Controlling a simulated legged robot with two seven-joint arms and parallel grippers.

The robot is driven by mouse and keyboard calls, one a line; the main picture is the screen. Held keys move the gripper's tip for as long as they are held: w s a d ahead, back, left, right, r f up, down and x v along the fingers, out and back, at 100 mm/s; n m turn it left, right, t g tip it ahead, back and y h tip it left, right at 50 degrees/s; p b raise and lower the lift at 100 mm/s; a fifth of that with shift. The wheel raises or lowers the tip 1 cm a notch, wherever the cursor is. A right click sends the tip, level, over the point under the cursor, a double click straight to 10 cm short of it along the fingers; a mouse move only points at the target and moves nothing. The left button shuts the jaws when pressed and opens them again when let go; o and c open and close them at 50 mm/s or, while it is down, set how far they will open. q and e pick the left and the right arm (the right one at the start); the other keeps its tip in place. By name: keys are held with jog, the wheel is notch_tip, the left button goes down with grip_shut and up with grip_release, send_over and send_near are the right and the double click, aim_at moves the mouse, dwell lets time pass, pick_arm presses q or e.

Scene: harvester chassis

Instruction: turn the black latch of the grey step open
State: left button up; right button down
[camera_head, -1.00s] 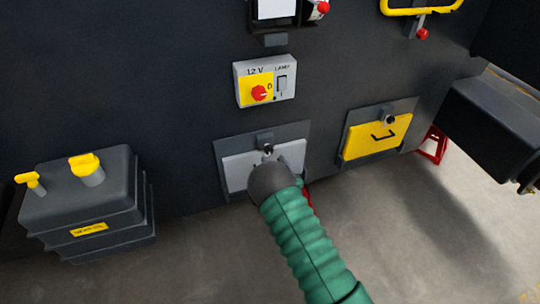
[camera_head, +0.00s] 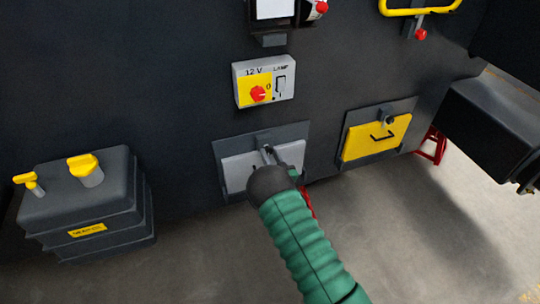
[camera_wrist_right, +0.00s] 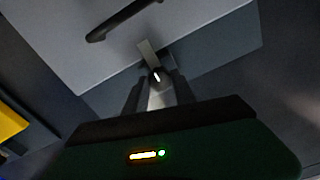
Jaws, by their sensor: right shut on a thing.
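The grey step (camera_head: 236,172) is a light grey panel in a dark frame, low on the chassis wall. Its latch (camera_head: 266,141) sits at the top middle of the frame. My right gripper (camera_head: 269,152) reaches it from below and is shut on the latch. In the right wrist view my fingers (camera_wrist_right: 156,84) close around a small part in front of a grey bracket. The latch is mostly hidden between them, so its exact angle is unclear. The grey panel (camera_wrist_right: 200,22) with its black handle (camera_wrist_right: 122,20) fills the upper part of that view. My left gripper is not in view.
A yellow step (camera_head: 375,140) with its own black latch is to the right. Above is a 12 V switch box (camera_head: 264,82) with a red knob. A dark tank (camera_head: 85,195) with yellow caps stands left. A red stand (camera_head: 433,146) is at right.

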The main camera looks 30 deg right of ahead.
jog(key=shift+n, duration=0.5)
jog(key=n+b, duration=0.1)
jog(key=n, duration=0.2)
jog(key=shift+f+n, duration=0.1)
jog(key=shift+n, duration=0.2)
jog(key=n+b, duration=0.1)
jog(key=n, duration=0.3)
jog(key=shift+n, duration=0.3)
jog(key=n+b, duration=0.1)
jog(key=n, duration=0.3)
jog(key=shift+a+f+n, duration=0.1)
jog(key=shift+n, duration=0.2)
jog(key=n+b, duration=0.1)
jog(key=n, duration=0.3)
jog(key=shift+a+f+n, duration=0.1)
jog(key=shift+n, duration=0.2)
jog(key=c, duration=1)
grip_release()
jog(key=shift+c, duration=0.2)
jog(key=shift+r, duration=0.2)
